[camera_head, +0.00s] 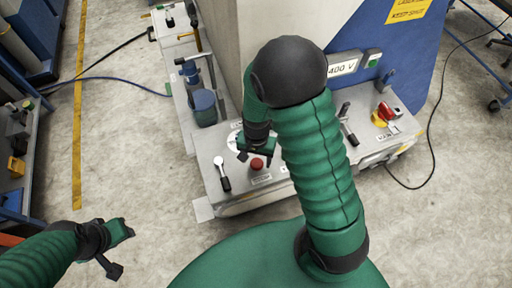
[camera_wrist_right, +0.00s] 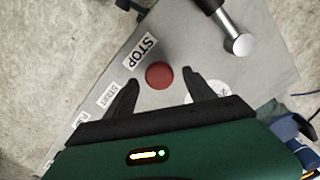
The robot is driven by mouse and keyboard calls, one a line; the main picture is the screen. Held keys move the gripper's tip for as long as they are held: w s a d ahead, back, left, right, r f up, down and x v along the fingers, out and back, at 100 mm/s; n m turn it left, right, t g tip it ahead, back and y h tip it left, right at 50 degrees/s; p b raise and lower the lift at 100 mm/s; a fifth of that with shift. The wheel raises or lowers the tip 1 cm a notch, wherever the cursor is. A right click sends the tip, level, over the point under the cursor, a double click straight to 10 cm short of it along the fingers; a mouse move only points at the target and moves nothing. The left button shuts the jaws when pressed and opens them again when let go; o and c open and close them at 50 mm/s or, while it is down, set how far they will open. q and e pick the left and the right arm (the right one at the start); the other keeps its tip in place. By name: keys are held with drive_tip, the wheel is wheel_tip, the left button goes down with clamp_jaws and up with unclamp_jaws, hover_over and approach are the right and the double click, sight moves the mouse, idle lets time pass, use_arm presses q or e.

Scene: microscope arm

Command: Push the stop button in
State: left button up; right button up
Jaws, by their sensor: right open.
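The red round stop button (camera_head: 257,163) sits on the grey top of the control panel (camera_head: 277,190). In the right wrist view the button (camera_wrist_right: 159,75) lies beside a white STOP label (camera_wrist_right: 140,52). My right gripper (camera_head: 243,152) is open and empty just behind and left of the button in the head view. In the wrist view its two dark fingers (camera_wrist_right: 159,80) are apart, with the button between their tips; I cannot tell the height gap. My left gripper (camera_head: 113,254) is low at the left, away from the panel, and its finger opening is unclear.
A lever with a silver knob (camera_head: 219,163) stands left of the button; it also shows in the wrist view (camera_wrist_right: 240,43). A START label (camera_wrist_right: 107,95) lies near the STOP label. A red and yellow switch (camera_head: 384,115) is at the panel's right. Floor before the panel is clear.

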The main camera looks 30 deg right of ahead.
sight(256, 163)
wheel_tip(256, 163, up, 15)
drive_tip(key=shift+r, duration=0.1)
idle(0.3)
